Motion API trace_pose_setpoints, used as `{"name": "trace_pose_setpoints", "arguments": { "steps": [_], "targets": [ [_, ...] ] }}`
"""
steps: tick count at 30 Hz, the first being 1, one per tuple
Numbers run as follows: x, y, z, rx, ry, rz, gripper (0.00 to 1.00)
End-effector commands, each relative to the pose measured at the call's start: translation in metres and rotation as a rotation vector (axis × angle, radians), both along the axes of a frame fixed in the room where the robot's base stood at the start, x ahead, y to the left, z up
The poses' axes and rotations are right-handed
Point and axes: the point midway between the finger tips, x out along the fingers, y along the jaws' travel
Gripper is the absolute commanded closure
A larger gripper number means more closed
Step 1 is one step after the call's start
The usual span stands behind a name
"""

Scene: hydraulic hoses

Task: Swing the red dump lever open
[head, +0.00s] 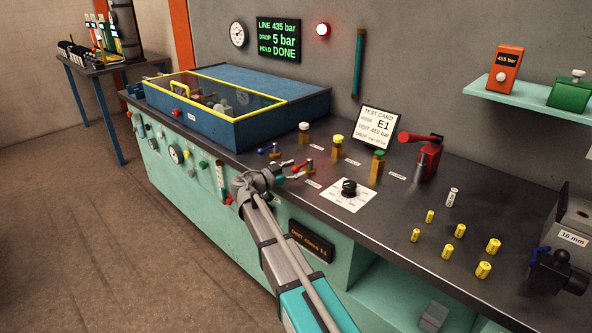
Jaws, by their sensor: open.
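The red dump lever (300,167) is a small red handle on a brass valve on the dark bench top, left of the middle. The handle points left from its valve. My gripper (288,174) is at the bench's front edge, close to the lever's left end. It is open, with its fingers towards the lever. The fingers are small here, and I cannot tell whether they touch the handle or are around it.
A blue lever (265,151) stands just behind. A round black knob (349,187) on a white plate is to the right. A blue box (300,107) with a yellow-framed clear lid is behind left. The display (279,39) reads LINE 435 bar, DROP 5 bar, HOLD DONE.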

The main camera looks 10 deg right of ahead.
Motion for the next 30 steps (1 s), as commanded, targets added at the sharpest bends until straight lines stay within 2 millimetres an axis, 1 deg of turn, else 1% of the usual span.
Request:
{"name": "trace_pose_setpoints", "arguments": {
  "steps": [7, 11, 12, 14, 15, 17, 18, 19, 22, 23, 24, 30],
  "targets": [
    [0.0, -0.0001, 0.0, 0.0, 0.0, 0.0, 0.27],
    [0.0, 0.0, 0.0, 0.0, 0.0, 0.0, 0.51],
    [0.0001, 0.0, 0.0, 0.0, 0.0, 0.0, 0.59],
    [0.0001, 0.0, 0.0, 0.0, 0.0, 0.0, 0.7],
    [0.0002, 0.0001, 0.0, 0.0, 0.0, 0.001, 0.77],
    [0.0003, 0.0001, 0.0001, 0.0, 0.0, 0.001, 0.88],
    [0.0004, 0.0002, 0.0001, 0.0, 0.0, 0.001, 0.96],
    [0.0004, 0.0002, 0.0001, 0.0, 0.0, 0.001, 1.0],
    [0.0006, 0.0004, 0.0002, 0.0, 0.0, 0.002, 1.0],
    [-0.0006, -0.0064, 0.0002, -0.001, -0.001, 0.002, 1.0],
    [0.0006, -0.003, 0.0003, -0.001, 0.0, 0.003, 1.0],
    [0.0002, 0.0025, 0.0003, -0.001, -0.001, 0.013, 1.0]
  ]
}}
